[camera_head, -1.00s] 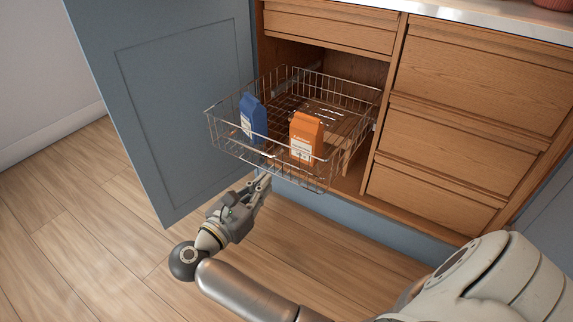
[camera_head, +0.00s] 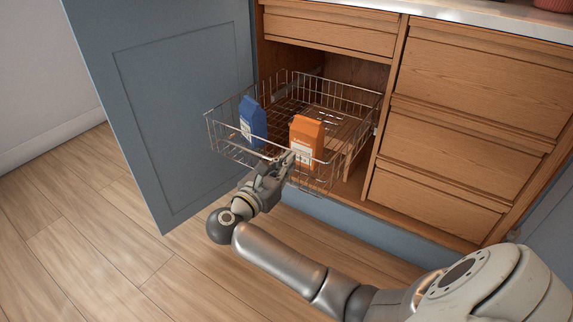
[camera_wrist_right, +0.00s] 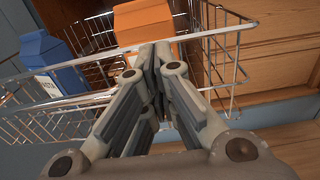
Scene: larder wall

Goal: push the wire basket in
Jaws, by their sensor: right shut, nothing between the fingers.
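The wire basket (camera_head: 345,92) stands pulled out of the open cabinet bay, its front well past the cabinet face. A blue carton (camera_head: 252,122) and an orange carton (camera_head: 307,138) stand upright in it. My right gripper (camera_head: 290,158) is shut and empty at the front of the basket, by the orange carton's side. In the right wrist view, the shut fingertips (camera_wrist_right: 155,50) overlap the basket's front top wire (camera_wrist_right: 85,97). I cannot tell for sure whether they touch it. My left gripper is out of view.
The blue cabinet door (camera_head: 180,110) stands open left of the basket. Wooden drawers (camera_head: 470,130) are shut on the right. The wooden floor (camera_head: 90,230) in front is clear. A pale countertop (camera_head: 490,22) runs above.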

